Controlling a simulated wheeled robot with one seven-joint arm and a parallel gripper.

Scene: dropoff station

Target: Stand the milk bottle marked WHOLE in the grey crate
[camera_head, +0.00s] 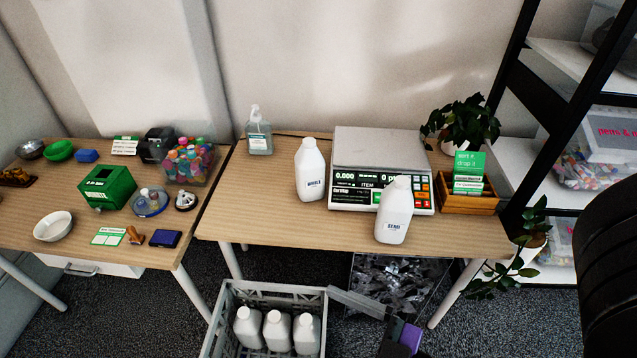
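The milk bottle marked WHOLE (311,172) is white and stands upright on the right-hand table, left of the scale. A similar white bottle marked SEMI (394,213) stands in front of the scale. The grey crate (217,318) is on the floor below the table's front edge and holds several white bottles (277,331) in a row. What looks like my gripper (358,302), a grey bar joined to a dark and purple body, enters at the bottom, right of the crate and well below the WHOLE bottle. I cannot tell whether its fingers are apart.
The scale (378,148), a pump bottle (258,132), a wooden card box (470,203) and a plant (462,124) share the table. A bin of clear plastic (398,280) is below. The left table (110,222) is cluttered. A dark part of my arm fills the right edge.

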